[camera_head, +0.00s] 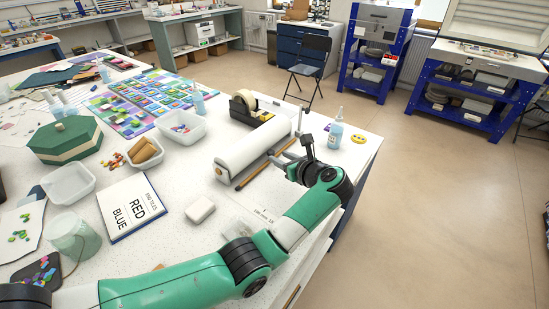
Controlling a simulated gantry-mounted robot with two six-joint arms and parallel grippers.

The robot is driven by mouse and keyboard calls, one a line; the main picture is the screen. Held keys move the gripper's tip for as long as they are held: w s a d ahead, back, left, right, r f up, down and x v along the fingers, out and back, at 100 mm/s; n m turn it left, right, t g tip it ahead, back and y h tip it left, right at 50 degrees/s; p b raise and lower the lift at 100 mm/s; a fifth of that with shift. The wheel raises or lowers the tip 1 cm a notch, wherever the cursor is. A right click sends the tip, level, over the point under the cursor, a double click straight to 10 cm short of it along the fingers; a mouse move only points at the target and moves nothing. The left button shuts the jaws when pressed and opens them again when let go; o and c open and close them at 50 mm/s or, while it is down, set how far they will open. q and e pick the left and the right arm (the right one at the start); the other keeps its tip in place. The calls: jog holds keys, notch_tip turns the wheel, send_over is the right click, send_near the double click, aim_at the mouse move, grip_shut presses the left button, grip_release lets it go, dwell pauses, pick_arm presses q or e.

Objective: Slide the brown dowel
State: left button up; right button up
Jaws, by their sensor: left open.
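The brown dowel (251,175) is a thin stick lying on the white table, along the right side of a long white roll (246,150). My left gripper (289,147) is open near the dowel's far end, at the right part of the table. The gripper partly hides that end of the dowel, and I cannot tell whether it touches it. My right gripper is not in view.
A glue bottle (335,133) and a yellow round piece (358,138) stand close beyond my left gripper. A black tape dispenser (250,107) is behind the roll. A white block (200,210) and a book (131,207) lie left. The table's right edge is near.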

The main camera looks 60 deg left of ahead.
aim_at(272, 153)
pick_arm(q)
jog(key=b+x, duration=0.1)
jog(key=x, duration=0.3)
jog(key=shift+a+f, duration=0.1)
jog(key=shift+a, duration=0.2)
jog(key=shift+c, duration=0.3)
grip_shut()
jog(key=shift+d, duration=0.1)
dwell(0.8)
